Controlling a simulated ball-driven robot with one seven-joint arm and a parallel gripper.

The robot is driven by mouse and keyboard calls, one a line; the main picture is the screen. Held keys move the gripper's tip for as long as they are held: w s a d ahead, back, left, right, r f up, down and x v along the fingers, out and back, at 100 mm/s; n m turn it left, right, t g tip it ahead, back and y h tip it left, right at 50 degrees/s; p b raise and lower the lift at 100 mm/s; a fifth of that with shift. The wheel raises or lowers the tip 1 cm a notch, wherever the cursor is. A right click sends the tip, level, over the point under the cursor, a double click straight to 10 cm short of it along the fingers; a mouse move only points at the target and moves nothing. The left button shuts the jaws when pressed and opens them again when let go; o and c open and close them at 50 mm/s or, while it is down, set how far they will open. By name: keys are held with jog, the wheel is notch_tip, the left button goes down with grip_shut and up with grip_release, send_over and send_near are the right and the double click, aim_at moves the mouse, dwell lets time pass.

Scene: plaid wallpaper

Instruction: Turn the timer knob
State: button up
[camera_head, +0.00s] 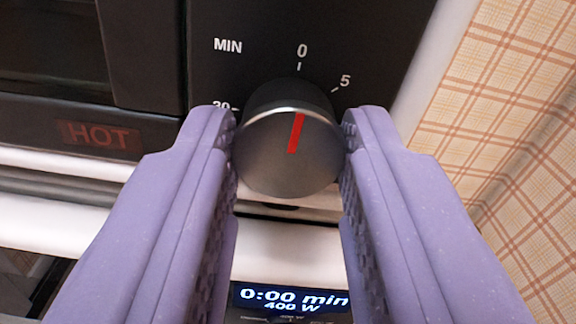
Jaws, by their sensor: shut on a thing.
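The timer knob (287,172) is a dark round dial with a metallic rim on a black panel. Its red pointer line points up, close to the 0 mark. The lower scale is hidden behind the knob and the fingers.
An oven-like door with a red HOT sign (98,136) lies left of the panel. Below, a display (293,299) reads 0:00 min and 400 W. A plaid wall (500,90) stands close on the right.

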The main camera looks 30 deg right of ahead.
jog(key=shift+f+b, duration=0.15)
jog(key=shift+b, duration=0.2)
jog(key=m+b, duration=0.2)
jog(key=b, duration=0.1)
jog(key=m+b, duration=0.1)
jog(key=b, duration=0.2)
jog(key=shift+f+m+b, duration=0.2)
jog(key=shift+m+b, duration=0.2)
jog(key=m+b, duration=0.3)
jog(key=b, duration=0.3)
jog(key=m+b, duration=0.1)
jog(key=shift+r+m+b, duration=0.25)
jog(key=shift+m+b, duration=0.05)
jog(key=shift+r, duration=0.1)
jog(key=o, duration=1)
jog(key=shift+o, duration=0.2)
jog(key=shift+s, duration=0.1)
